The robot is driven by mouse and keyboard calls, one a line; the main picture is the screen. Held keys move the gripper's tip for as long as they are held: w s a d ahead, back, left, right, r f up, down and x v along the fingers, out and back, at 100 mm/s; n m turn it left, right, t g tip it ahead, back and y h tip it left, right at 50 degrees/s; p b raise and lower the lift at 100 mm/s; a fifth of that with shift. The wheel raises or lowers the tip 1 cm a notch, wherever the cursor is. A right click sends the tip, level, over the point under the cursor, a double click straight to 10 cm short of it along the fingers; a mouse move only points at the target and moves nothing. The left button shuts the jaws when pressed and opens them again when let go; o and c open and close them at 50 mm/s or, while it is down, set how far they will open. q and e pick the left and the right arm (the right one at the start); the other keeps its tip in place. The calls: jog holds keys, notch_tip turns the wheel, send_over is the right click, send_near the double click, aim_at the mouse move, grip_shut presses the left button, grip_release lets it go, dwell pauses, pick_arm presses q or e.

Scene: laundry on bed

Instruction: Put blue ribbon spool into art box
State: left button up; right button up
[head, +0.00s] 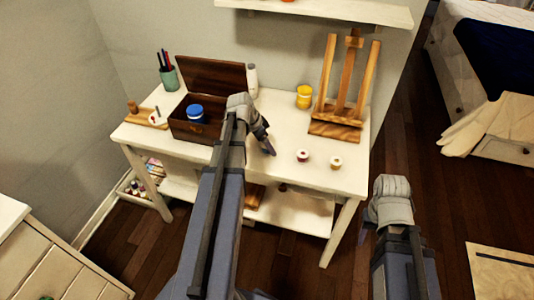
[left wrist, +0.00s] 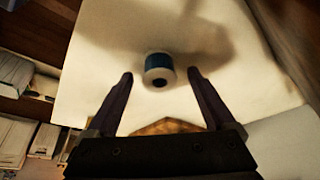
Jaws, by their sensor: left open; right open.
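The blue ribbon spool (left wrist: 158,68), with white ends and a blue band, lies on the white tabletop in the left wrist view. It is ahead of and between the two spread fingers of my left gripper (left wrist: 160,76), with no contact visible. I cannot make out this spool in the head view. There my left gripper (head: 268,150) is over the middle of the table, open and empty. The art box (head: 192,131) is a dark wooden box with a raised lid, left of that gripper. My right gripper (head: 365,232) is off the table's right front, open.
A blue-lidded jar (head: 196,112) is inside the box. Two other spools (head: 302,155) (head: 336,162) stand right of my left gripper. A yellow jar (head: 304,97) and wooden easel (head: 342,90) are at the back right. A green pencil cup (head: 169,78) is at the back left.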

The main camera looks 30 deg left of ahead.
pick_arm(q)
jog(key=shift+w+d+f, duration=0.1)
jog(key=shift+w+f, duration=0.05)
jog(key=shift+f, duration=0.25)
jog(key=shift+r, duration=0.1)
jog(key=shift+c, duration=0.3)
grip_shut()
